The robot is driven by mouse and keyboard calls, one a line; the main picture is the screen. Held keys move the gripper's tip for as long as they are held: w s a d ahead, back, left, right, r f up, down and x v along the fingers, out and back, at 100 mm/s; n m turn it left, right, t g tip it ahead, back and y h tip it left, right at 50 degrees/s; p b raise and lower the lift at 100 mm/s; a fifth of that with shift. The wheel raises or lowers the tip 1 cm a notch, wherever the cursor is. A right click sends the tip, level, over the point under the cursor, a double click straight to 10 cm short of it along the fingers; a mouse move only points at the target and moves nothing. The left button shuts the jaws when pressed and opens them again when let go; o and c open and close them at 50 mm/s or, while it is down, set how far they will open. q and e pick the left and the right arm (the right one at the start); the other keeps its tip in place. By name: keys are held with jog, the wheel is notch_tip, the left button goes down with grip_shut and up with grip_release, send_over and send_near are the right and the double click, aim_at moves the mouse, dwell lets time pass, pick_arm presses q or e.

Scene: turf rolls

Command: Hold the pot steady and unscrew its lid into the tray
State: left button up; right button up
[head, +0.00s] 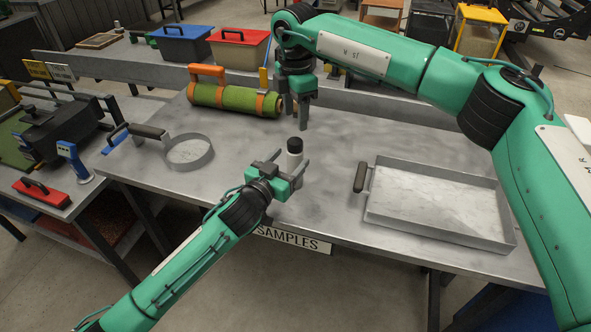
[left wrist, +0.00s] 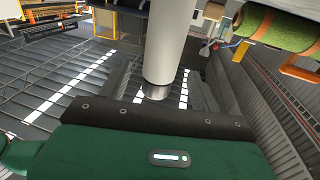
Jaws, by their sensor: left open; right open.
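The pot (head: 295,160) is a small white upright cylinder with a black lid (head: 295,144), on the grey bench near its front edge. My left gripper (head: 289,168) is open at the pot, with a finger to either side of it. In the left wrist view the pot (left wrist: 174,45) shows as a pale cylinder ahead of the palm; I cannot tell whether the fingers touch it. My right gripper (head: 297,110) is open and empty, pointing down above and behind the lid. The shallow metal tray (head: 440,232) lies on the right of the bench, and its floor looks empty.
A green turf roll with orange straps (head: 236,98) lies at the back of the bench. A metal ring with a handle (head: 188,152) lies at the left. Blue (head: 182,45) and red (head: 239,48) lidded boxes stand behind. The bench between pot and tray is clear.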

aim_at(295, 141)
pick_arm(q)
jog(key=shift+x, duration=1.85)
jog(key=shift+c, duration=0.4)
grip_shut()
pick_arm(e)
jog(key=m, duration=0.4)
jog(key=shift+f, duration=0.1)
jog(key=shift+m, duration=0.3)
jog(key=shift+f, duration=3.9)
